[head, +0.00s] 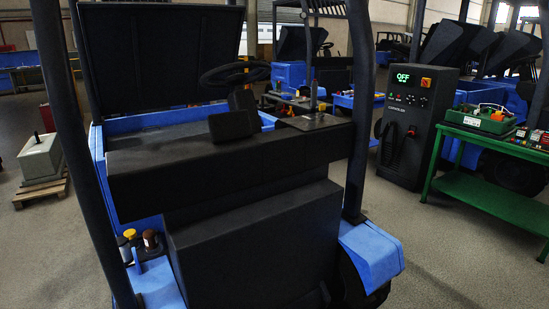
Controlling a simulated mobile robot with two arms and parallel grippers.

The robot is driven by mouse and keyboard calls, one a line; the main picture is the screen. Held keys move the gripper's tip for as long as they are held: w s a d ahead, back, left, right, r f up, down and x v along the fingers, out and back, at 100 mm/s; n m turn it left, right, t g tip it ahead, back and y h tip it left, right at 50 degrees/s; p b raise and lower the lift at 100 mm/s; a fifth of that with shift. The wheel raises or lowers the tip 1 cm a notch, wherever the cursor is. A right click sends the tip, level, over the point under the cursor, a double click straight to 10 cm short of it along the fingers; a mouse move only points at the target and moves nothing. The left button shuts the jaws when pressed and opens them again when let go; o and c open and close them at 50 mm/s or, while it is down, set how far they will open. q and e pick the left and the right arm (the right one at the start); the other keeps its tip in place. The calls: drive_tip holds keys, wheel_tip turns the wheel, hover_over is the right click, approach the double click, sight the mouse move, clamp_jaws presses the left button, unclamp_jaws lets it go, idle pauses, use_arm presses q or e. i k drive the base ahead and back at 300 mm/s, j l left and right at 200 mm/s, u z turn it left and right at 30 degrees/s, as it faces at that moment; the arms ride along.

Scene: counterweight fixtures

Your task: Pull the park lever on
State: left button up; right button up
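A blue and black forklift truck (265,225) fills the middle of the head view. A thin upright lever (313,95) with a dark grip rises from a flat plate (314,121) on the truck's right side, right of the black steering wheel (235,73). It looks like the park lever, but it is small and I cannot read any marking or tell its setting. Neither of my grippers shows in this view.
The truck's black hood (160,50) stands raised at the left. Dark overhead-guard posts frame the truck. A charger cabinet (415,125) reading OFF and a green bench (490,190) stand at the right. A grey block (40,158) sits on a pallet. Floor is clear at front right.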

sight(315, 84)
drive_tip(key=i+l+u, duration=0.15)
drive_tip(key=l, duration=0.5)
drive_tip(key=i+l+u, duration=0.1)
drive_tip(key=l, duration=0.55)
drive_tip(key=i+l+u, duration=0.15)
drive_tip(key=l, duration=0.55)
drive_tip(key=l+u, duration=0.15)
drive_tip(key=l, duration=0.5)
drive_tip(key=i, duration=0.05)
